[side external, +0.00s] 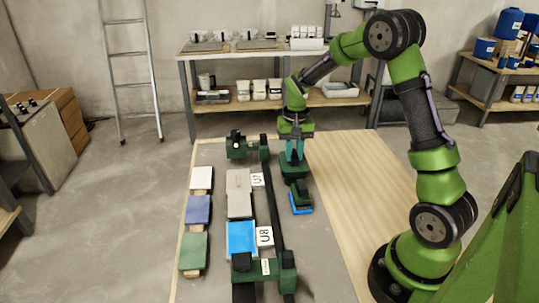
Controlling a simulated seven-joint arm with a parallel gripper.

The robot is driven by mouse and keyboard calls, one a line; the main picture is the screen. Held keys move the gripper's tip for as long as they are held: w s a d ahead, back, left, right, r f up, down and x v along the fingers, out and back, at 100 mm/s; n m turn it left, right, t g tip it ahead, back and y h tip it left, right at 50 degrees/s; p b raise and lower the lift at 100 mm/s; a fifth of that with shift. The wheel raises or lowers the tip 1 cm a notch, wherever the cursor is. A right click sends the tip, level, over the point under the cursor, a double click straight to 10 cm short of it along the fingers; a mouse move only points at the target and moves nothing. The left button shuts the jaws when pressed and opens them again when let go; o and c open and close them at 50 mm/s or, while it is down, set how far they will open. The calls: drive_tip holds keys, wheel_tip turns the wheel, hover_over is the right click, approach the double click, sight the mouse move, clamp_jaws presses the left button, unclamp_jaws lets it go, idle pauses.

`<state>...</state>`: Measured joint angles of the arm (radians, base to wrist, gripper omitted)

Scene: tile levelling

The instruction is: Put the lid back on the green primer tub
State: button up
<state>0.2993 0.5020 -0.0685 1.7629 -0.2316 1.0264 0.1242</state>
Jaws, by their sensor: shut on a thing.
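My gripper (295,150) points straight down over the back middle of the worktable. It is shut on a dark green block-like thing (293,168) at its lower end; the fingers are small here and I cannot tell what this thing is. A dark green tool with a bright blue base (301,202) sits just in front of it; I cannot tell whether the two touch. I cannot make out a green primer tub or a loose lid. Several pale tubs (259,90) stand on the back shelf, too small to read.
The worktable (350,180) is bare on its right. Dark rails with green end pieces (264,270) hold a grey tile (238,193) and a blue tile (241,239), with marked cards beside. White, blue and green tiles (193,251) lie along the left. A ladder (130,70) stands behind.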

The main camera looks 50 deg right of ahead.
drive_tip(key=shift+f, duration=0.75)
idle(1.0)
drive_tip(key=o, duration=1.4)
drive_tip(key=shift+r, duration=0.1)
drive_tip(key=shift+r, duration=3.45)
